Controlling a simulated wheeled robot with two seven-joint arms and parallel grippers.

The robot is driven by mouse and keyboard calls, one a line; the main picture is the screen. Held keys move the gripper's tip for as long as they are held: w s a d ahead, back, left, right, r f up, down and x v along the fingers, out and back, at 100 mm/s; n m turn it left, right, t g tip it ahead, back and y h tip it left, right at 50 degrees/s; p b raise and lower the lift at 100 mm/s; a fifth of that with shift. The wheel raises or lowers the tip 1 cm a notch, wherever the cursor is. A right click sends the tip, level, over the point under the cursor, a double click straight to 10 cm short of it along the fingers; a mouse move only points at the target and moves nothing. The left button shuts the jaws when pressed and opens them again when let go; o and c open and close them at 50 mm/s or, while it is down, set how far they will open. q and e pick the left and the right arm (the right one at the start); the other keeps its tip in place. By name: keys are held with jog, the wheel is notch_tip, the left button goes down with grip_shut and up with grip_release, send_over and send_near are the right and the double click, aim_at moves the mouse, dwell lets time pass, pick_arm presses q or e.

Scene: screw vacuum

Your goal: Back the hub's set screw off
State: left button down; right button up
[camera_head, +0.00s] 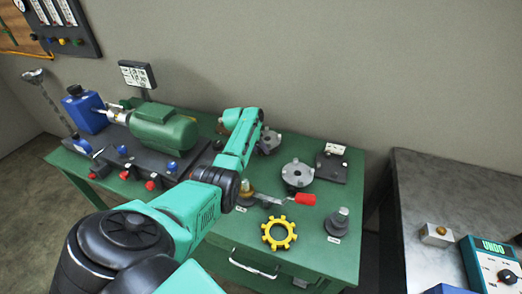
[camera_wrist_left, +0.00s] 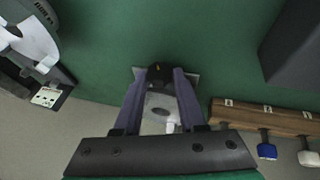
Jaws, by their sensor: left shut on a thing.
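My left gripper (camera_wrist_left: 160,78) is shut on a small dark piece with a yellow mark, at a grey plate low over the green bench. A pale grey rounded part (camera_wrist_left: 160,106) shows between its fingers. In the head view the fingertips are hidden behind my own left arm. A silver coupling (camera_head: 117,115) joins the green motor (camera_head: 165,127) to a blue pump body (camera_head: 84,110). A grey flanged disc (camera_head: 298,174) stands right of my arm. It is unclear which part is the hub, and no set screw can be made out. My right gripper is not in view.
A yellow gear (camera_head: 279,233), a red-handled tool (camera_head: 305,199) and a grey post (camera_head: 338,221) stand on the green bench (camera_head: 315,245). A black labelled stand (camera_head: 332,165) is behind. A wooden rack (camera_wrist_left: 265,118) holds blue- and white-ended tools. A grey side table (camera_head: 430,180) stands right.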

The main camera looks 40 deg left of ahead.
pick_arm(q)
jog(key=shift+f+h, duration=0.1)
jog(key=shift+h, duration=0.2)
jog(key=c, duration=0.8)
grip_release()
jog(key=shift+o, duration=0.2)
jog(key=shift+a, duration=0.1)
jog(key=shift+s+r, duration=0.2)
jog(key=shift+r, duration=0.35)
jog(key=p+v, duration=0.1)
jog(key=v, duration=0.3)
jog(key=shift+s+a+r+p, duration=0.1)
jog(key=shift+s+r+p, duration=0.1)
jog(key=shift+p, duration=0.2)
jog(key=v, duration=0.8)
jog(key=shift+s+r+b, duration=0.25)
jog(key=shift+s+b, duration=0.05)
jog(key=shift+s, duration=0.1)
jog(key=shift+a, duration=0.15)
